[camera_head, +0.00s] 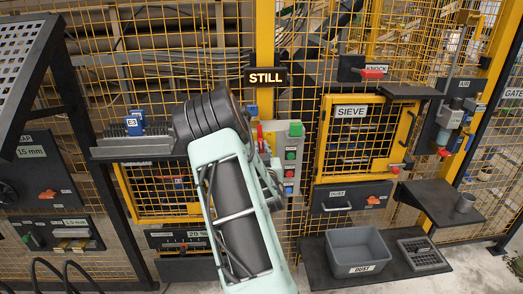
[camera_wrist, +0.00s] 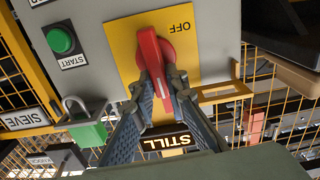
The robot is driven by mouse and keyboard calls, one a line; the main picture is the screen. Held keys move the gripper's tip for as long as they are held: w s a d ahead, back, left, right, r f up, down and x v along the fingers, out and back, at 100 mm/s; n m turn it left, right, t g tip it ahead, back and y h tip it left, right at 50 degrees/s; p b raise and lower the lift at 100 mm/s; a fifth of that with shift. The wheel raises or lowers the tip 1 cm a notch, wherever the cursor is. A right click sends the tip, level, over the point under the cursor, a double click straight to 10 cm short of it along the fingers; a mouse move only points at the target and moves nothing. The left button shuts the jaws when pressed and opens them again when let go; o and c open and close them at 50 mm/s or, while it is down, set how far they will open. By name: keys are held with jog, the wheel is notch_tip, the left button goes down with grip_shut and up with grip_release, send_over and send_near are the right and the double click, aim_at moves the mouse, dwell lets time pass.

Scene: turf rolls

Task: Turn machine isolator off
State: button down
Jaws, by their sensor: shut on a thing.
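The machine isolator has a red handle (camera_wrist: 152,50) on a yellow plate (camera_wrist: 123,40) marked OFF, upside down in the wrist view. The handle's long axis runs nearly up and down in that picture, with a pale line on its lower end; the OFF mark is up and to the right of it. My gripper (camera_wrist: 162,88) is shut on the handle, one finger on each side. In the head view my arm covers most of the isolator; a bit of red (camera_head: 260,131) shows beside the grey control box (camera_head: 281,132).
A green padlock (camera_wrist: 88,132) hangs close beside my fingers. A green START button (camera_wrist: 61,40) is on the box. The STILL sign (camera_head: 265,77) is above the box. Right of it are the SIEVE door (camera_head: 352,112), a dust bin (camera_head: 357,250) and a shelf (camera_head: 440,200).

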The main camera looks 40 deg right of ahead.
jog(key=shift+w+a+f+n+b, duration=0.15)
jog(key=shift+a+f+n+b, duration=0.15)
jog(key=shift+n+b, duration=2.75)
jog(key=shift+w+a+f+n+b, duration=0.25)
jog(key=shift+f+n+b, duration=0.15)
jog(key=shift+n+b, duration=2.7)
jog(key=shift+w+a+f+n+b, duration=0.1)
jog(key=shift+a+f+n+b, duration=0.2)
jog(key=shift+n+b, duration=2.75)
jog(key=shift+m+b, duration=0.5)
jog(key=shift+b, duration=0.1)
jog(key=c, duration=1.9)
grip_release()
jog(key=shift+c, duration=0.2)
jog(key=v, duration=1.2)
